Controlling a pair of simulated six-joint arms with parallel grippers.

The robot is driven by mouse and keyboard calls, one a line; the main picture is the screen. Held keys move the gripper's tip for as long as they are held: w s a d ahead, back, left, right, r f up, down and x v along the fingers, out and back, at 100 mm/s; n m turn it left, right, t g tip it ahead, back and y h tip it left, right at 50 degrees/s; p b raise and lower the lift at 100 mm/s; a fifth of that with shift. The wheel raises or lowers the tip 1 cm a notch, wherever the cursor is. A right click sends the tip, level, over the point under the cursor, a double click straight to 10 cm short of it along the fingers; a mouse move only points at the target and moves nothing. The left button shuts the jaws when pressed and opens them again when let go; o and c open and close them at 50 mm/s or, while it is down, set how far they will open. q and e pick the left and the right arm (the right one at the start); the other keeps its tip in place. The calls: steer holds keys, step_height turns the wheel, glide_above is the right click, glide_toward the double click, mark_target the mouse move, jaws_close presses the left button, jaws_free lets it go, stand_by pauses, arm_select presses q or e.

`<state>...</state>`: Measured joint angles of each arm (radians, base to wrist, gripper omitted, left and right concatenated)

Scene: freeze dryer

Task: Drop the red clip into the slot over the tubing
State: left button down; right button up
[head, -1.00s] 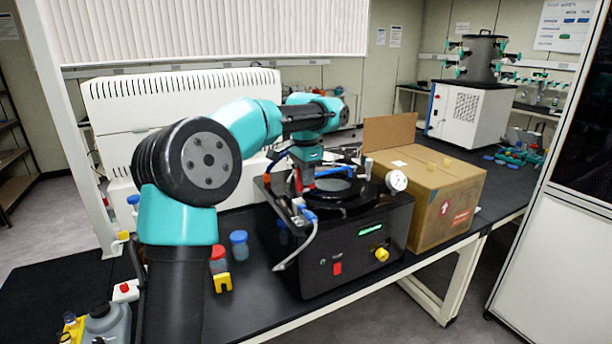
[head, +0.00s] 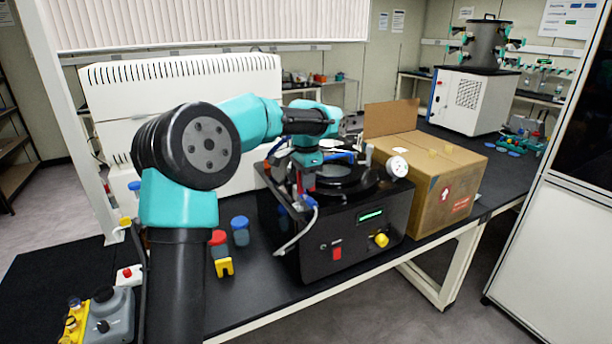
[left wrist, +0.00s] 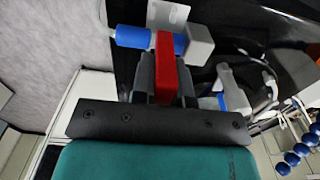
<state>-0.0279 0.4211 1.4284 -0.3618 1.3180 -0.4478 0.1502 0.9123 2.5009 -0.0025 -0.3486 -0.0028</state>
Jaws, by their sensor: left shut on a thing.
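My left gripper (head: 304,188) is over the left front of the black machine (head: 345,242). In the left wrist view its dark fingers (left wrist: 165,90) are shut on the red clip (left wrist: 166,62), a narrow upright block. The clip shows only as a small red patch in the head view (head: 309,181). In the wrist view the clip's far end overlaps a blue cylinder (left wrist: 133,37) beside a light grey block (left wrist: 200,40); contact cannot be told. White tubing (head: 300,236) curves down the machine's front from a blue fitting (head: 311,203). The slot cannot be made out. My right gripper is out of view.
A cardboard box (head: 428,180) with an open flap stands right of the machine. A pressure gauge (head: 397,167) is on the machine's right. Red-capped (head: 219,243) and blue-capped (head: 240,230) bottles and a yellow piece (head: 224,267) stand to its left.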

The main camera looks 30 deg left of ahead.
mark_target(306, 196)
arm_select(q)
steer(key=shift+s+f, duration=0.2)
steer(key=shift+f, duration=2.45)
stand_by(3.0)
steer(key=c, duration=1.4)
jaws_free()
steer(key=shift+c, duration=0.2)
steer(key=shift+w+r, duration=0.1)
steer(key=shift+r, duration=0.65)
steer(key=shift+r, duration=1.15)
steer(key=shift+o, duration=0.3)
steer(key=o, duration=0.5)
